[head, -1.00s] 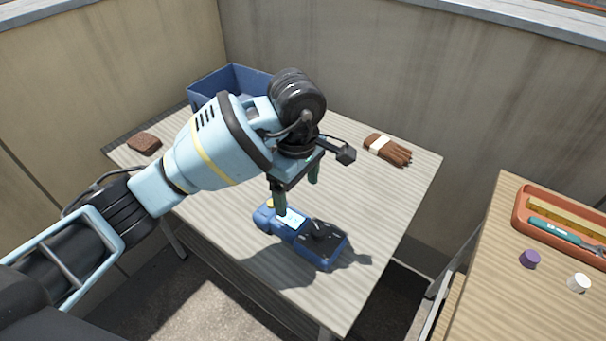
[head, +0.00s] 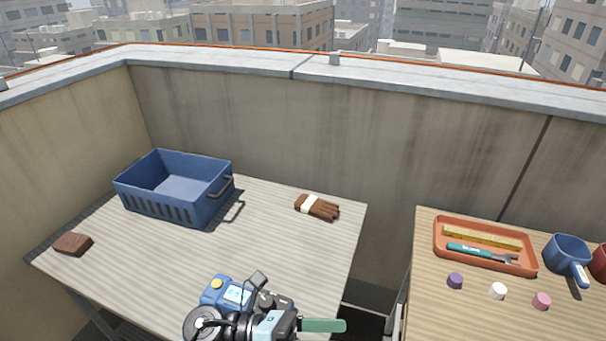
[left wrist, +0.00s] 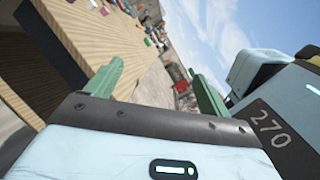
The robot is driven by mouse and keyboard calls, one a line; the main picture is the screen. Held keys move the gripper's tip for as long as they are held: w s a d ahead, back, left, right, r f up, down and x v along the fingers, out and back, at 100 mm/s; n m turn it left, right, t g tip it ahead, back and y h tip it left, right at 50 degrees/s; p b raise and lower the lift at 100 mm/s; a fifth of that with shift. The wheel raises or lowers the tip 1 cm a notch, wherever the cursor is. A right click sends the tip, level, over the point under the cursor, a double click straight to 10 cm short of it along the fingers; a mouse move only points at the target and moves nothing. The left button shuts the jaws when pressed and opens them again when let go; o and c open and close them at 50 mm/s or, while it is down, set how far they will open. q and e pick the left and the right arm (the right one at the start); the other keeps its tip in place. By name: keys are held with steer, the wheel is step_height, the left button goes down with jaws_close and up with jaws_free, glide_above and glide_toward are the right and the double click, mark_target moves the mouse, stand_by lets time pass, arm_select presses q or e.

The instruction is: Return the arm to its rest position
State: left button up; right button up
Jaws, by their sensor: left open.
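My left gripper (head: 330,325) is at the bottom edge of the head view, with one green finger showing and pointing right. In the left wrist view both green fingers of this gripper (left wrist: 155,88) stand apart with nothing between them. My right gripper is not in view.
On the grey table are a blue crate (head: 176,188), brown gloves (head: 318,207) and a brown block (head: 73,244). The wooden table (head: 430,310) at right holds an orange tray (head: 440,240) with tools, several small caps and a blue mug (head: 567,257). A concrete parapet runs behind.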

arm_select(q)
steer(key=a+f+n+t+y+p, duration=0.3)
steer(key=a+n+t, duration=0.45)
steer(key=n, duration=0.75)
steer(key=a+f+n+t+y, duration=0.2)
steer(key=a+n+t+y, duration=0.35)
steer(key=n+t, duration=0.65)
steer(key=s+a+f+n+g+y+p, duration=0.1)
steer(key=s+a+f+n+g+y, duration=0.3)
steer(key=s+f+n, duration=0.4)
steer(key=s+a+f+n+g+y+p, duration=0.2)
steer(key=s+a+f+n+g+y, duration=0.2)
steer(key=s+a+f+n, duration=0.3)
steer(key=s+n+g, duration=0.1)
steer(key=s, duration=0.4)
steer(key=shift+f+n, duration=0.35)
steer(key=shift+n, duration=0.05)
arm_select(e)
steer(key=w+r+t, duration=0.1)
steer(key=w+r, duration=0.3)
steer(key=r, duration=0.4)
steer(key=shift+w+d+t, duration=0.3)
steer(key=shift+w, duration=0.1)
arm_select(q)
steer(key=shift+s+y, duration=0.1)
steer(key=shift+y, duration=0.15)
